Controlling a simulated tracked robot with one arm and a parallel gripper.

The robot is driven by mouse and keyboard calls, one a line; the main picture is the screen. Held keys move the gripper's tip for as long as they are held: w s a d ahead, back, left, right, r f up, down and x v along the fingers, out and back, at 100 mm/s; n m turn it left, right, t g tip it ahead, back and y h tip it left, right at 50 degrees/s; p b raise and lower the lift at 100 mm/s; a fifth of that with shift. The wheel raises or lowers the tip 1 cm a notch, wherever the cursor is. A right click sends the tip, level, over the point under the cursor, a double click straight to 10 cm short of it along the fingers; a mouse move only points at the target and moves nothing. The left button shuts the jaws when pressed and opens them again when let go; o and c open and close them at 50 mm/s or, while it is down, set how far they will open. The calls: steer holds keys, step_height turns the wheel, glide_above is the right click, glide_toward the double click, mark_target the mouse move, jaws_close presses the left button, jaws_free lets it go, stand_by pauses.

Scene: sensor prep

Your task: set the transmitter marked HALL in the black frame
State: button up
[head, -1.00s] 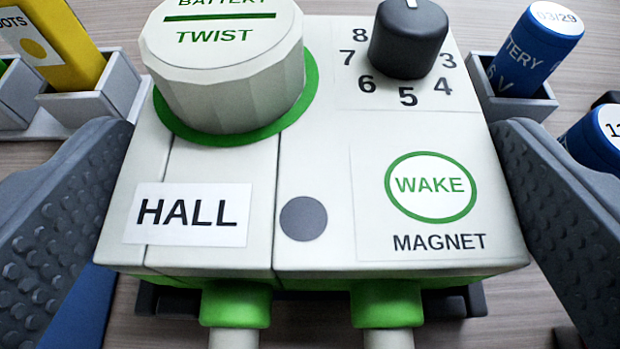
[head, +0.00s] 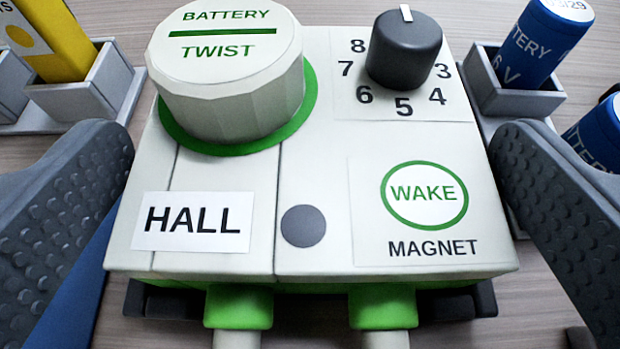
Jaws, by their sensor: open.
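The transmitter marked HALL (head: 313,175) is a white box with green trim, between the two fingers of my gripper (head: 308,215). My gripper is open, with one ridged grey finger on each side of the box; the right finger looks close to its side, and I cannot tell whether either touches. On its top are a white battery cap (head: 228,85), a dark knob (head: 403,50) and a WAKE spot (head: 424,194). Dark grey parts (head: 455,303) show under its front edge; I cannot tell whether they belong to the black frame.
A grey holder (head: 85,90) with a yellow piece (head: 52,40) stands at the left. A grey holder (head: 515,98) with a blue battery (head: 530,45) stands at the right, with another blue battery (head: 600,135) nearby. A blue surface (head: 75,290) shows behind the left finger. The table is wooden.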

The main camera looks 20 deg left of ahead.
steer(key=shift+w+r+p, duration=0.1)
steer(key=shift+r+p, duration=0.6)
steer(key=shift+p, duration=0.1)
stand_by(0.4)
steer(key=shift+r+p, duration=2.65)
steer(key=shift+r, duration=0.25)
steer(key=shift+r, duration=0.1)
steer(key=s+d+r+m+t+h, duration=0.1)
steer(key=s+d+r+h, duration=0.1)
steer(key=r, duration=1.3)
steer(key=s+d+r+m+t+h, duration=0.1)
steer(key=s+d+r+h, duration=0.15)
steer(key=r, duration=1.25)
steer(key=s+a+r, duration=0.2)
steer(key=s+r, duration=0.8)
steer(key=r, duration=0.1)
steer(key=s+a+r+m+p, duration=0.1)
steer(key=s+a+r, duration=0.2)
steer(key=s+r, duration=0.7)
step_height(320, 180, up, 3)
steer(key=shift+s+a+f+m, duration=0.15)
steer(key=shift+s+f+m, duration=0.05)
steer(key=shift+s+m, duration=0.1)
